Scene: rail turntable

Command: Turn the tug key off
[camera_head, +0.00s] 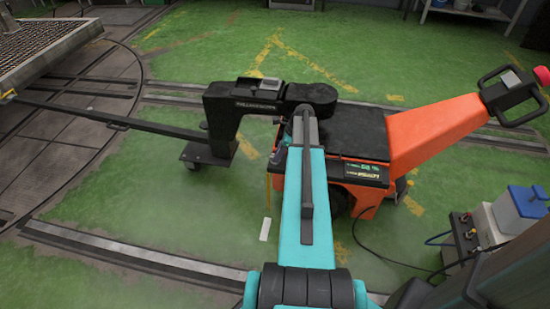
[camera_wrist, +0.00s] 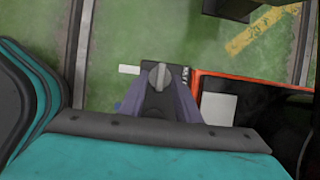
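The tug (camera_head: 440,130) is orange-red with a black top and stands right of my teal arm in the head view. Its orange edge and dark top (camera_wrist: 250,120) show at the right in the wrist view. The key (camera_wrist: 158,76) is a grey rounded knob with an upright ridge, on a small dark plate with white marks at the tug's left edge. My gripper (camera_wrist: 158,90) has its two purple-grey fingers at the key, one on each side. Whether they press on it is not clear. My arm hides the key in the head view.
A black coupling arm (camera_head: 225,120) on a caster joins the tug's left side to a long bar (camera_head: 90,115). The tiller handle (camera_head: 510,90) rises at the right. Boxes with cables (camera_head: 480,230) stand at the lower right. Rails cross the green floor.

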